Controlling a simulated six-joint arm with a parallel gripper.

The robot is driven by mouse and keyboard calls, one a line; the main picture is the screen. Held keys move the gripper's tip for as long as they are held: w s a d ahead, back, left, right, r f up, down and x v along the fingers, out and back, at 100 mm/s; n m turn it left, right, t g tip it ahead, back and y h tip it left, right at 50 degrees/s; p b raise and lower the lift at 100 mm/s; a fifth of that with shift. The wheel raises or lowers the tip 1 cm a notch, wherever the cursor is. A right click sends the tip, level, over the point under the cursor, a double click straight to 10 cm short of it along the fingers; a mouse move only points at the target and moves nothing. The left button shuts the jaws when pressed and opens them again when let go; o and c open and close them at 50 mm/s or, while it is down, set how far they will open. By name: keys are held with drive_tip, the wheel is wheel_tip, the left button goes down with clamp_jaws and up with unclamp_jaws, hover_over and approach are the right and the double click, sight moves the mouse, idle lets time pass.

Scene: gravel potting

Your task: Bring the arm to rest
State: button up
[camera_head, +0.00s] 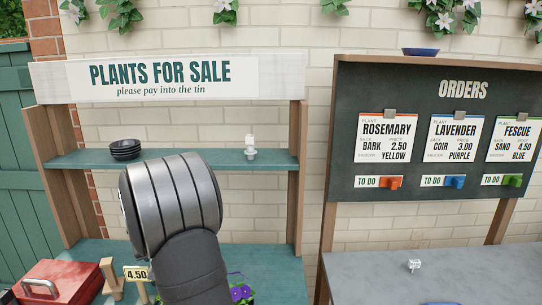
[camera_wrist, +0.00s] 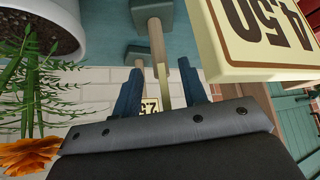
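My gripper (camera_wrist: 160,66) shows in the wrist view with its two dark blue fingers apart. A thin wooden post (camera_wrist: 157,45) shows in the gap between them in the picture, clear of both fingers. I see nothing held. In the head view my own arm fills the lower middle, over the green-blue counter, and hides the fingers.
A 4.50 price card (camera_head: 136,273) stands close beside the gripper; it is large in the wrist view (camera_wrist: 265,30). A red tin (camera_head: 60,283) is at left. A white pot (camera_wrist: 45,25) and orange flower (camera_wrist: 28,156) are near. Black saucers (camera_head: 125,149) sit on the shelf (camera_head: 200,160).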

drive_tip(key=shift+x, duration=1.05)
drive_tip(key=shift+r, duration=0.1)
